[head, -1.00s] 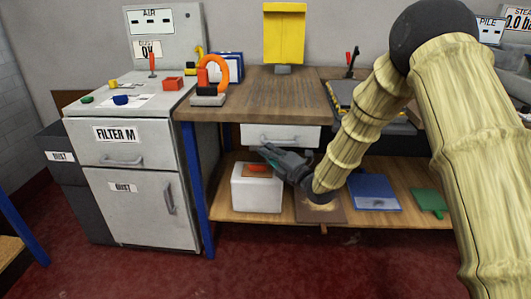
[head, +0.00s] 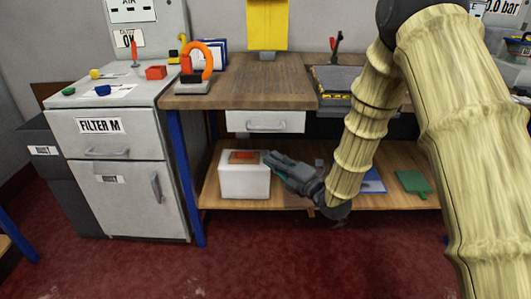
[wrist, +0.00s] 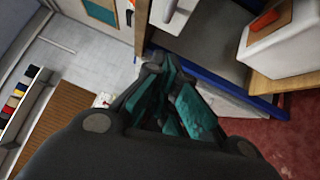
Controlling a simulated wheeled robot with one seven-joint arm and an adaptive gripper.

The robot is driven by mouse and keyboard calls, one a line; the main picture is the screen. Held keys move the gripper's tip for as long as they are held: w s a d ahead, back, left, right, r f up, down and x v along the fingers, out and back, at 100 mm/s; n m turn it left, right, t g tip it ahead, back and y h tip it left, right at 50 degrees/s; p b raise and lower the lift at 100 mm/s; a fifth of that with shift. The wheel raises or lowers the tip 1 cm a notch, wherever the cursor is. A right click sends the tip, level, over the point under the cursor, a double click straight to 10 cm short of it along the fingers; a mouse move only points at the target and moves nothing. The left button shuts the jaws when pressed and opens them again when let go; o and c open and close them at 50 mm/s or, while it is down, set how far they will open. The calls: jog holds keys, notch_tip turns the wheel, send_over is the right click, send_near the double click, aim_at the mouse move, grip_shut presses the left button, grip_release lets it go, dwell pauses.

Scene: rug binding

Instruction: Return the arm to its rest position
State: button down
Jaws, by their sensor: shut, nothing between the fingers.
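My arm, in a pale yellow ribbed sleeve, comes down from the upper right in the head view. At its end, my gripper (head: 270,158) is dark grey and points left and slightly up. It is shut and empty, in front of the bench's lower shelf, beside the right side of a white box (head: 243,181). I cannot tell whether it touches the box. In the wrist view, its teal-padded fingers (wrist: 165,95) are close together, and the white box (wrist: 285,45) shows at the upper right.
A wooden workbench (head: 240,88) with a drawer (head: 265,122) stands above the shelf (head: 290,160). A grey cabinet (head: 120,150) stands at left. An orange clamp-like ring (head: 205,48) and a dark tray (head: 340,75) are on the bench. The red floor (head: 250,260) in front is clear.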

jog(key=s+d+f+m+g+h, duration=0.1)
jog(key=s+d+f+m+h, duration=0.2)
jog(key=f, duration=0.4)
jog(key=s+d+f+m+g+h, duration=0.1)
jog(key=s+f+m+h, duration=0.1)
jog(key=s+f+m, duration=0.45)
jog(key=s+d+f+m+g+h, duration=0.1)
jog(key=d+f+m+h, duration=0.15)
jog(key=f, duration=0.65)
jog(key=s+d+f+m+g+h, duration=0.1)
jog(key=s+d+f+m+g, duration=0.1)
jog(key=s+f+m, duration=0.4)
jog(key=s+d+f+m+g+h, duration=0.1)
jog(key=s+d+f+g+h, duration=0.15)
jog(key=s+f, duration=0.45)
jog(key=s+d+f+m+g, duration=0.2)
jog(key=s+f+m+g, duration=0.15)
jog(key=s, duration=0.55)
jog(key=s+d+f+m+g+h, duration=0.25)
jog(key=s+m, duration=0.35)
jog(key=s, duration=0.9)
notch_tip(320, 180, up, 23)
jog(key=p, duration=2.3)
jog(key=shift+w+d+r+g, duration=0.15)
jog(key=shift+d+r+g, duration=0.1)
jog(key=shift+g, duration=0.2)
